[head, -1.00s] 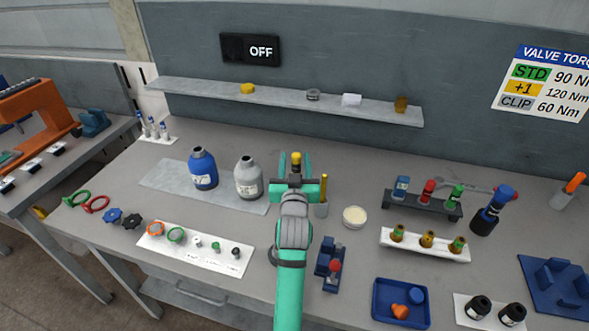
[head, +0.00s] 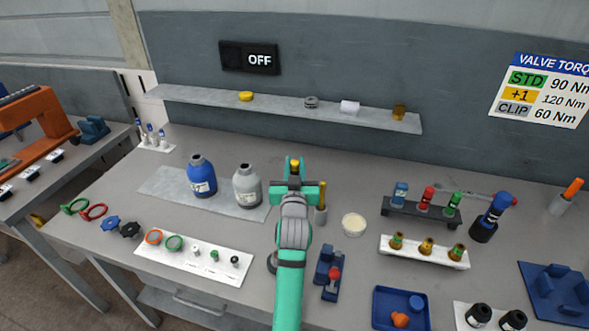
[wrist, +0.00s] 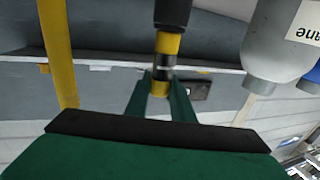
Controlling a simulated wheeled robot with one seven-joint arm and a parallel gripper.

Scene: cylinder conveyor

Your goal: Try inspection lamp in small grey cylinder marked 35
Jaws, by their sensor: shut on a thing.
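My gripper (head: 294,168) is shut on a slim black-and-yellow lamp (head: 295,163). In the wrist view the lamp (wrist: 167,43) shows black and yellow bands between the two green fingers (wrist: 161,88). The small grey cylinder (head: 247,187) stands upright on a grey mat, left of my gripper and apart from it. Its open neck faces up, and its label is too small to read in the head view. The wrist view, which looks inverted, shows the grey cylinder (wrist: 262,55) at the upper right with part of its label.
A blue cylinder (head: 202,178) stands left of the grey one. A holder with a yellow stick (head: 321,205) and a cream round dish (head: 354,224) are close on the right. A shelf (head: 290,106) runs behind, under an OFF sign (head: 249,58). Bare bench lies behind the gripper.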

